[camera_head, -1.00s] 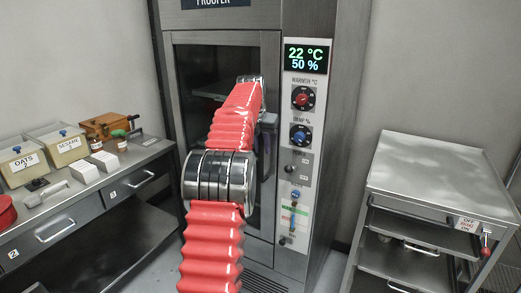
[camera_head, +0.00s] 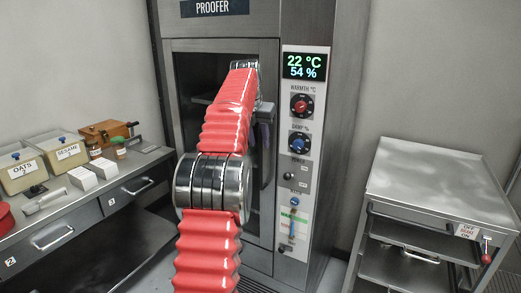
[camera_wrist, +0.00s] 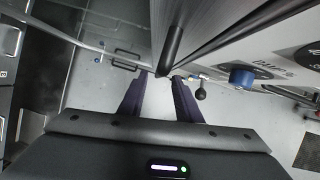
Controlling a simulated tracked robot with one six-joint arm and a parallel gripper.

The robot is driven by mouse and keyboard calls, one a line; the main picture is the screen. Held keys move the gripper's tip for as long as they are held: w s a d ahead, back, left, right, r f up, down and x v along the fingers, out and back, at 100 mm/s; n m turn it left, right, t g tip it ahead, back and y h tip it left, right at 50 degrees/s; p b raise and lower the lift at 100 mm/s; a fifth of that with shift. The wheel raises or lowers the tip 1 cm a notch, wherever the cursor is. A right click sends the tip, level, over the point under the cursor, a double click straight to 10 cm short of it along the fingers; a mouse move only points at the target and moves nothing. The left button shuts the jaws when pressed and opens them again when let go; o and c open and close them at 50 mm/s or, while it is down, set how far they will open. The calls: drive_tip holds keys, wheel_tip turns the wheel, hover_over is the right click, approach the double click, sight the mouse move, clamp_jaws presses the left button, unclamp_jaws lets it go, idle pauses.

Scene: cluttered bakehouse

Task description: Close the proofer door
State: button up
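The proofer (camera_head: 335,150) stands upright at the centre of the head view. Its glass-fronted door (camera_head: 187,100) is at or near its frame; I cannot tell whether it is fully shut. A dark vertical handle (camera_head: 268,160) is on the door's right side, partly covered by my arm. In the wrist view, a dark bar that looks like this handle (camera_wrist: 171,50) ends just ahead of the fingertips. My gripper (camera_wrist: 158,85) is open, its two dark purple fingers apart with floor showing between them. The head view mostly hides the gripper behind my red-sleeved arm.
The control panel (camera_head: 305,175) with knobs and switches is right of the door. A steel cart (camera_head: 430,185) stands at the right, with floor between it and the proofer. A counter (camera_head: 100,192) with labelled bins and boxes is at the left.

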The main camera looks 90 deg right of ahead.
drive_tip(key=v, duration=0.6)
drive_tip(key=shift+w+a+r, duration=0.1)
drive_tip(key=shift+w+r, duration=0.05)
drive_tip(key=shift+r, duration=0.05)
idle(0.5)
